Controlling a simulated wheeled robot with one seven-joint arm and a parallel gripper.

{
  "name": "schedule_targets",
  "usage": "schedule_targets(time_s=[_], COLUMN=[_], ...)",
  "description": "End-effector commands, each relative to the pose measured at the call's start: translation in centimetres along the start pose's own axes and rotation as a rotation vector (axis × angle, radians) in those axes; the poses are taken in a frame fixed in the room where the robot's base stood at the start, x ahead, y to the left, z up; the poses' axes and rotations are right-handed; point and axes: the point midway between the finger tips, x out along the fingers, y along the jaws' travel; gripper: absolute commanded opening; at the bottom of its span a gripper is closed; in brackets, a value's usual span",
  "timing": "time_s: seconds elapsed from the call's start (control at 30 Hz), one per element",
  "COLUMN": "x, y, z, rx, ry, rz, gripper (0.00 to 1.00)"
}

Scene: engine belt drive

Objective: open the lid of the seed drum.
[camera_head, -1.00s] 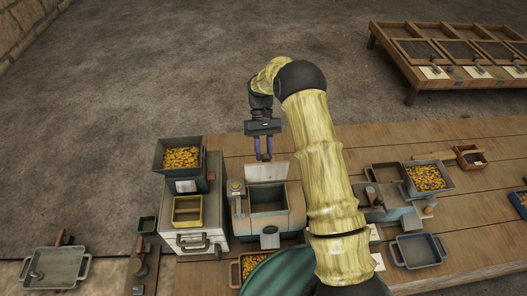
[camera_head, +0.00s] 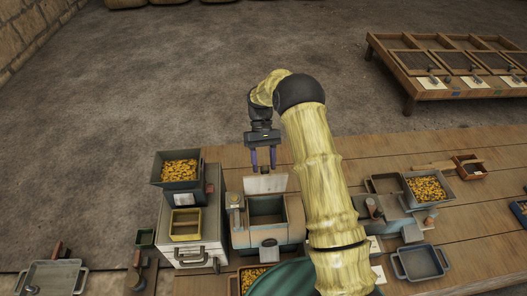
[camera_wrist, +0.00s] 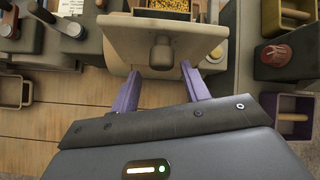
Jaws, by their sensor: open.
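The seed drum (camera_head: 267,239) is a grey-blue box-like body on the wooden table, with its hollow inside showing from above. Its pale lid (camera_head: 266,184) stands raised at the drum's far edge. In the wrist view the lid (camera_wrist: 190,25) shows as a beige plate with a round grey knob (camera_wrist: 161,54) on the side facing my gripper. My gripper (camera_head: 263,168) is open, with purple fingers pointing down just beyond the raised lid. In the wrist view, my gripper's fingertips (camera_wrist: 160,70) are spread either side of the knob's line, and nothing is held between them.
Left of the drum, a white case (camera_head: 191,251) carries a yellow tray (camera_head: 186,237) and a grain-filled hopper (camera_head: 164,177). To the right stand another grain hopper (camera_head: 450,188) and a grey tray (camera_head: 401,269). The table behind the drum is mostly clear.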

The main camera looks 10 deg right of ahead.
Motion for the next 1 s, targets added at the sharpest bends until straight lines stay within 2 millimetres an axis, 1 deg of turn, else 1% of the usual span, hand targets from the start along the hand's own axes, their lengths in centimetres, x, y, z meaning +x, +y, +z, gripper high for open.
schedule_targets(time_s=[0.17,0.5,0.83,1.0], x=[-1.5,-6.0,-9.4,-10.7], y=[0.0,0.1,0.1,0.1], z=[-0.3,-0.2,-0.1,-0.1], rx=[0.0,0.0,0.001,0.001], ry=[0.005,0.005,0.003,0.003], rz=[0.0,0.001,0.001,0.002], gripper=[0.46,0.46,0.46,0.46])
